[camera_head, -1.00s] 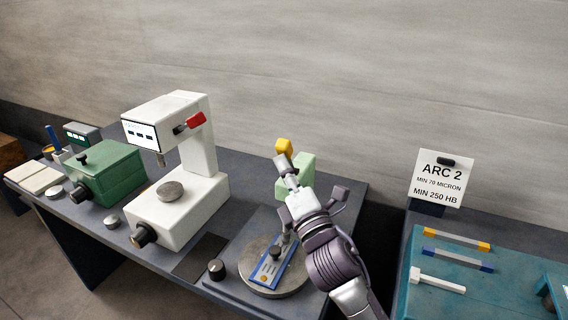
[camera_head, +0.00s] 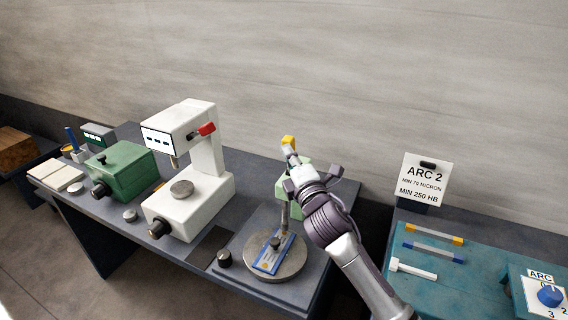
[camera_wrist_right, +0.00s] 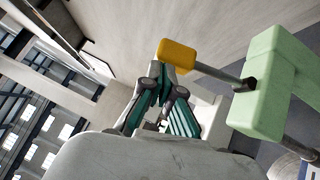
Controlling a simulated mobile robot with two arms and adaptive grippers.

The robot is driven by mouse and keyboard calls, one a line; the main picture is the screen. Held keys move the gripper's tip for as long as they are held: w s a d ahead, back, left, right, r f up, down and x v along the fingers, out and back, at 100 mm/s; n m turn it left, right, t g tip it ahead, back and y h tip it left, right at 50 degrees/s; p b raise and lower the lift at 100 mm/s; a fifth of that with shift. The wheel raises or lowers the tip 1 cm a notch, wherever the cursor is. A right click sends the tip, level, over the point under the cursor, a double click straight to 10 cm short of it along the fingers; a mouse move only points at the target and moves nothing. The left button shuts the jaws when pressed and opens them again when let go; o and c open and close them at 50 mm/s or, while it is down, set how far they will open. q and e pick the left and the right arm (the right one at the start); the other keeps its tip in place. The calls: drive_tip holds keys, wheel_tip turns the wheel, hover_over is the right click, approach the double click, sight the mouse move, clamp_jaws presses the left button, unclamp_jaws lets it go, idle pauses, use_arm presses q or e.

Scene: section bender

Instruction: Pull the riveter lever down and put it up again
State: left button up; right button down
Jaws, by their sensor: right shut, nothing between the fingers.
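The riveter is a pale green body (camera_wrist_right: 270,85), which in the head view is mostly hidden behind my right arm (camera_head: 307,172). Its lever is a thin grey rod (camera_wrist_right: 215,74) ending in a yellow knob (camera_wrist_right: 177,56); the knob (camera_head: 288,140) also shows in the head view, at the top of the riveter. My right gripper (camera_wrist_right: 158,85) is shut and empty. Its fingertips are close to the knob, just left of and below it in the wrist view; I cannot tell whether they touch. My left gripper is not in view.
A white tester (camera_head: 208,190) with a red lever and a green box (camera_head: 128,170) stand to the left. A teal bench (camera_head: 409,284) with bars and a dial is at right.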

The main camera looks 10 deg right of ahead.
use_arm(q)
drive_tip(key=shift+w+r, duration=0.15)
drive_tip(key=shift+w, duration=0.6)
use_arm(e)
drive_tip(key=w+d, duration=0.4)
drive_tip(key=w, duration=0.2)
drive_tip(key=shift+w+d+r, duration=0.15)
drive_tip(key=shift+w+r, duration=0.2)
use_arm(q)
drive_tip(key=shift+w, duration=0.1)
